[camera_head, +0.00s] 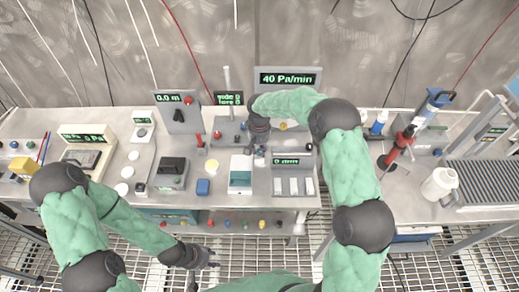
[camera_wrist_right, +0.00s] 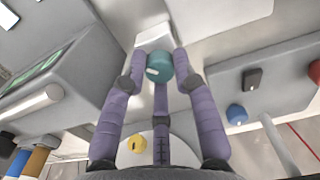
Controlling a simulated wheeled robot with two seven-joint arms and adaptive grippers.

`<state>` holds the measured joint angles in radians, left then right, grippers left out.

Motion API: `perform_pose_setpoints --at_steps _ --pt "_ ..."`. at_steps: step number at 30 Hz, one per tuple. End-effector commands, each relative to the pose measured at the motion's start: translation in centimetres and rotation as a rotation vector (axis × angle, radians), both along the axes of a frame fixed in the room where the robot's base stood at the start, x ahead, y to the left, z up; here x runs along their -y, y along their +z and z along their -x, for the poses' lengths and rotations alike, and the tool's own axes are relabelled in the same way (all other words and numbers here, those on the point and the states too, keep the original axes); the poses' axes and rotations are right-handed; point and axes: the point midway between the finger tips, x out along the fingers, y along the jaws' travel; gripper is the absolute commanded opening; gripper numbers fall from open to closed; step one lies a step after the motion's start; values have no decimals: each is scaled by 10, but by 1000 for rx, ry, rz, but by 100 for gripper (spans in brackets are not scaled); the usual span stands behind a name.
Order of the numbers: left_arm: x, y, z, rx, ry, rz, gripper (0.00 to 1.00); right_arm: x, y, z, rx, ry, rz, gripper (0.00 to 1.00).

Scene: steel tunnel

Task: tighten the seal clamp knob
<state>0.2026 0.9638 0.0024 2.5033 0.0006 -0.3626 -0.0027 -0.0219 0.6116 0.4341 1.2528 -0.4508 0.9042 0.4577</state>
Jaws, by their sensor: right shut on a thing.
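In the right wrist view, a round teal knob (camera_wrist_right: 160,66) with a white mark sits between the purple fingers of my right gripper (camera_wrist_right: 159,68). The gripper is shut on it, with fingers on both sides. In the head view, my right gripper (camera_head: 256,154) reaches down at the middle of the bench, and its own hand hides the knob. My left gripper (camera_head: 203,259) hangs in front of the bench, away from the devices. Its fingers are too small to tell whether they are open.
A display (camera_head: 288,78) behind my right arm reads 40 Pa/min. The bench (camera_head: 110,205) is crowded with instruments. A red stand (camera_head: 396,150), a white jug (camera_head: 439,184) and a ribbed grey block (camera_head: 488,183) are at right. A grated floor (camera_head: 470,258) lies in front.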

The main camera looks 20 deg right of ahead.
Motion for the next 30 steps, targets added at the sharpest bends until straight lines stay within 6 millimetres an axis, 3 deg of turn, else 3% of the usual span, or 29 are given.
perform_pose_setpoints --at_steps 18,30 --pt "0 -6 0 0 0 0 40 0 -1 0 2 -543 -1 0" --pt "0 -8 0 0 0 0 40 1 0 -1 3 -717 -1 0"
